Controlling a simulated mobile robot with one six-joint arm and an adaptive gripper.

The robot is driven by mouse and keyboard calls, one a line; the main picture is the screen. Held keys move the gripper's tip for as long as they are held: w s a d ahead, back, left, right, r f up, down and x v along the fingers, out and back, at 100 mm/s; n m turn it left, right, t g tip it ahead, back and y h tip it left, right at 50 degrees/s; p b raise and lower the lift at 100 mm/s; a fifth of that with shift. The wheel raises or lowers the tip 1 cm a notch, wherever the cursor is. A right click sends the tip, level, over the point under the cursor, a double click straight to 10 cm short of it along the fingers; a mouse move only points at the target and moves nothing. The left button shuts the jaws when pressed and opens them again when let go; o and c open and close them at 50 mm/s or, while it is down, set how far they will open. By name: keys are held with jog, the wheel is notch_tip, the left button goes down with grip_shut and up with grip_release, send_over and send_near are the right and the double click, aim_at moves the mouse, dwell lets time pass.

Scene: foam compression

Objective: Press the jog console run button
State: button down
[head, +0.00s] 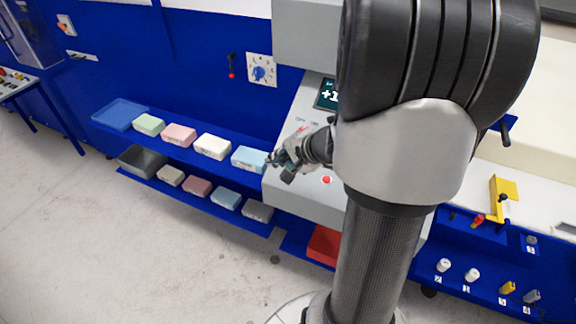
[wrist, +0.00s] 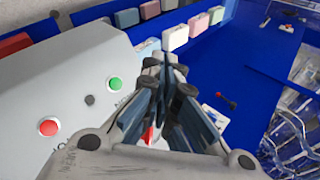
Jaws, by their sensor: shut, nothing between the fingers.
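The jog console (head: 300,190) is a light grey sloped panel, partly hidden behind my arm. In the wrist view its face (wrist: 60,80) carries a green button (wrist: 115,84), a dark grey button (wrist: 90,101) and a red button (wrist: 48,127). The red button also shows in the head view (head: 327,180). No label marks the run button legibly. My gripper (head: 281,162) is shut and empty over the console's left part. In the wrist view its fingertips (wrist: 164,68) appear to the right of the green button, apart from it in the picture.
A dark screen (head: 327,94) sits at the console's upper part, partly hidden by my arm. Left of the console, blue shelves (head: 190,143) hold several coloured foam blocks. A dial plate (head: 261,70) and a red-tipped lever (head: 231,68) are on the blue wall.

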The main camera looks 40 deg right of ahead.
jog(key=d+f+b, duration=0.1)
jog(key=f, duration=0.1)
jog(key=w+d+f, duration=0.1)
jog(key=f, duration=0.1)
jog(key=d+f+b, duration=0.1)
jog(key=f, duration=0.1)
jog(key=shift+w+d+f+b, duration=0.25)
jog(key=shift+b, duration=0.1)
jog(key=shift+w+d+f+b, duration=0.15)
jog(key=shift+d+f+b, duration=0.2)
jog(key=shift+f+b, duration=0.2)
jog(key=shift+f+b, duration=0.1)
jog(key=shift+b, duration=0.2)
dwell(0.6)
jog(key=shift+d+f+b, duration=0.2)
jog(key=shift+b, duration=0.15)
